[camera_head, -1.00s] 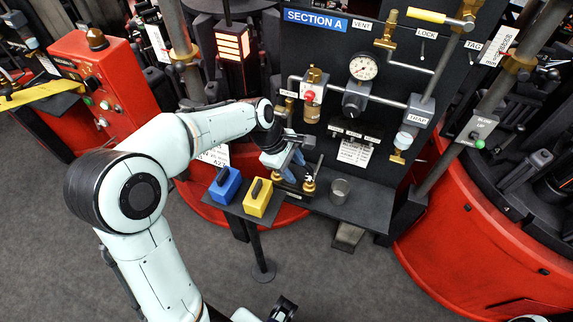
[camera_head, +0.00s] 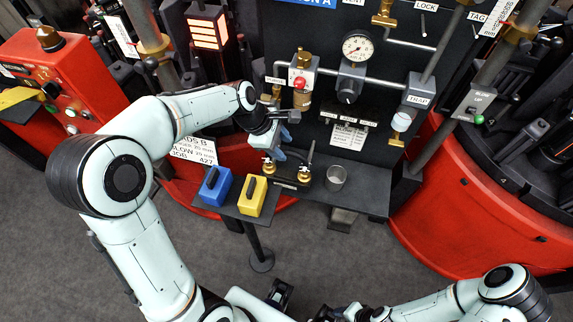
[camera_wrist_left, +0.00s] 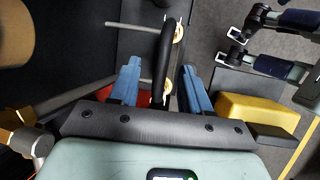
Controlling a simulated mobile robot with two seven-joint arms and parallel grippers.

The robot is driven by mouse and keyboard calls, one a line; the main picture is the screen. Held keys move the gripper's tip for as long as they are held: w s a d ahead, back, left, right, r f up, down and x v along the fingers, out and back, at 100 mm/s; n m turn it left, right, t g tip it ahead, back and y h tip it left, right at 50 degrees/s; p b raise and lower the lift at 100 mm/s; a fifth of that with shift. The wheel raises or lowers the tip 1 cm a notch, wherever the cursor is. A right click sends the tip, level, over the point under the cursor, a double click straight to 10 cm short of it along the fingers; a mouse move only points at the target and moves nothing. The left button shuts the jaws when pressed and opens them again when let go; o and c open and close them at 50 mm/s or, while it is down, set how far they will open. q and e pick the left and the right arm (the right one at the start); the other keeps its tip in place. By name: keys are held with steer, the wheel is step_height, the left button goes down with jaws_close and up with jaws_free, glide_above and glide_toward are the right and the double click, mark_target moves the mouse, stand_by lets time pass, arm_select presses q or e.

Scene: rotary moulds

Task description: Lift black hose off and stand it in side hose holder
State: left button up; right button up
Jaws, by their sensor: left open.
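The black hose (camera_wrist_left: 165,50) shows in the left wrist view as a dark bar between the two blue fingers of my left gripper (camera_wrist_left: 161,68). The fingers stand apart, with a gap on each side of it. Brass fittings (camera_wrist_left: 178,32) are close beside the hose. In the head view my left gripper (camera_head: 280,153) is over the dark stand with two brass fittings (camera_head: 304,172); the hose there is mostly hidden. My right gripper (camera_wrist_left: 240,48) shows in the left wrist view, fingers apart and empty. I cannot make out which part is the side hose holder.
A blue box (camera_head: 215,188) and a yellow box (camera_head: 252,197) sit on a small stand left of the fittings. A metal cup (camera_head: 336,177) stands on the shelf to their right. The panel with gauge (camera_head: 356,46) and pipes rises behind. Grey floor is open in front.

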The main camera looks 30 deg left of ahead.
mark_target(287, 151)
arm_select(q)
steer(key=shift+b+x, duration=0.3)
steer(key=shift+x, duration=2.75)
steer(key=shift+s, duration=0.15)
jaws_close()
